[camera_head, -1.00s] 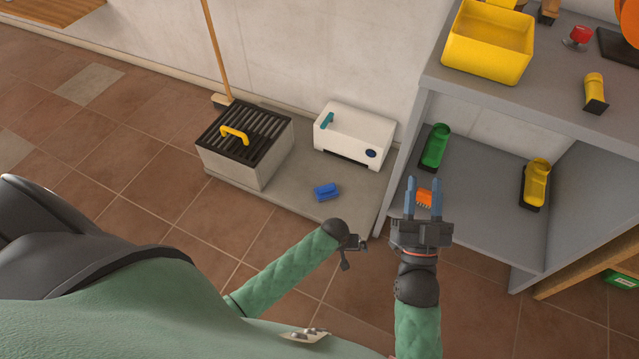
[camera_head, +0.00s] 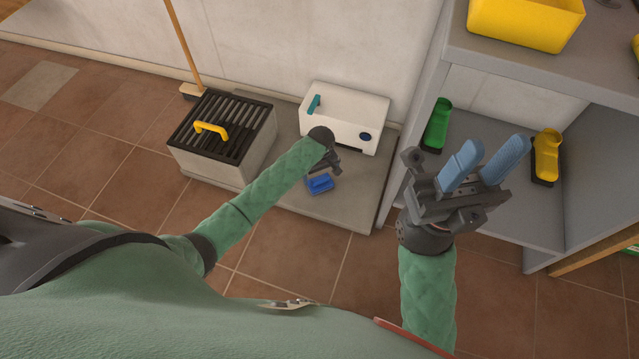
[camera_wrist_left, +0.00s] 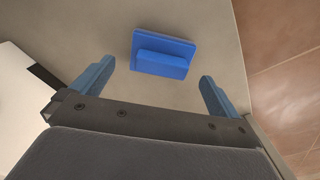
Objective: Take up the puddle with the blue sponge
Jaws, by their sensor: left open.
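The blue sponge (camera_head: 320,183) lies on the grey slab in front of the white box. In the left wrist view the sponge (camera_wrist_left: 163,55) lies ahead of the two fingers, about centred between them and apart from both. My left gripper (camera_head: 327,163) is just above and behind the sponge, open and empty. It also shows in the left wrist view (camera_wrist_left: 157,72). My right gripper (camera_head: 492,152) is raised in front of the shelf, its blue fingers apart, with nothing between them. I cannot make out a puddle in either view.
A white box (camera_head: 345,108) and a grilled bin (camera_head: 225,150) with a yellow handle stand on the slab (camera_head: 350,205). A broom (camera_head: 183,45) leans behind. The shelf unit at right holds green (camera_head: 437,125) and yellow (camera_head: 546,155) tools and a yellow tub (camera_head: 525,22).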

